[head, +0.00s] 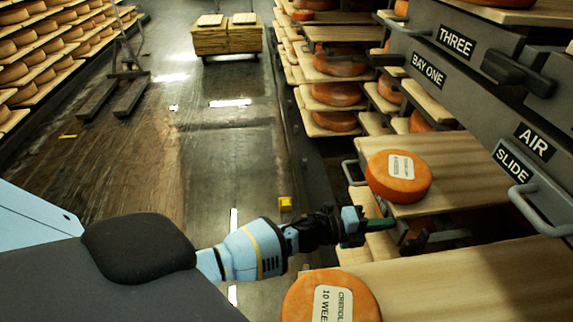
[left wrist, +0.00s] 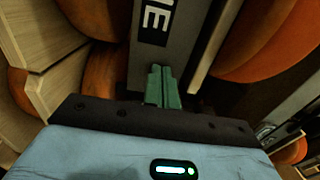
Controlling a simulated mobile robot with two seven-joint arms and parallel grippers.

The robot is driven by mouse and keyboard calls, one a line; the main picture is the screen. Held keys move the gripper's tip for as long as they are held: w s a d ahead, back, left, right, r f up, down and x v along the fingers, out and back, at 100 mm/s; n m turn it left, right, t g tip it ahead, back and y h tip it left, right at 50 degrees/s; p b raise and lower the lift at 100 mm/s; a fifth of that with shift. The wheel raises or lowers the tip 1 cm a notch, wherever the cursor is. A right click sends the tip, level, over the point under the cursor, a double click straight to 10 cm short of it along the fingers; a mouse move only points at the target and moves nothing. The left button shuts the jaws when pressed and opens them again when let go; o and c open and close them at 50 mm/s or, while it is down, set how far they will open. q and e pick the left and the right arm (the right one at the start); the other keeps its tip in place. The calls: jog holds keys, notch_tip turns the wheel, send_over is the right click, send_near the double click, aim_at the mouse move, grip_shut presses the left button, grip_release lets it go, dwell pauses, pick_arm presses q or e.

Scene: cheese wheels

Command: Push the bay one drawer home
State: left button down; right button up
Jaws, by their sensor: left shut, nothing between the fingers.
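A BAY ONE label (head: 428,70) sits on the grey front at the upper right of the head view. Beneath and nearer, a wooden board (head: 450,165) sticks out with an orange cheese wheel (head: 398,180) on it. My left gripper (head: 378,223) is shut and empty beside the near left corner of that board. In the left wrist view, its green fingertips (left wrist: 162,85) lie over a grey panel (left wrist: 150,55) with a label ending in NE (left wrist: 155,18). I cannot tell whether they touch it. Which drawer the panel belongs to is partly hidden. My right gripper is not in view.
Another cheese wheel (head: 331,298) sits on a nearer board (head: 460,285), close below my left arm. An AIR SLIDE front with a handle (head: 540,208) is at the right. Shelves of cheese (head: 335,95) stand behind. The floor aisle (head: 200,140) is open, with a stacked pallet (head: 227,38) far back.

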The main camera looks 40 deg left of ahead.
pick_arm(q)
jog(key=b+x, duration=0.1)
jog(key=x, duration=0.3)
jog(key=shift+w+d+f, duration=0.1)
jog(key=shift+w+d+r, duration=0.1)
jog(key=shift+r, duration=0.1)
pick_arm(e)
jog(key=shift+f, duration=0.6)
pick_arm(q)
jog(key=shift+r, duration=0.2)
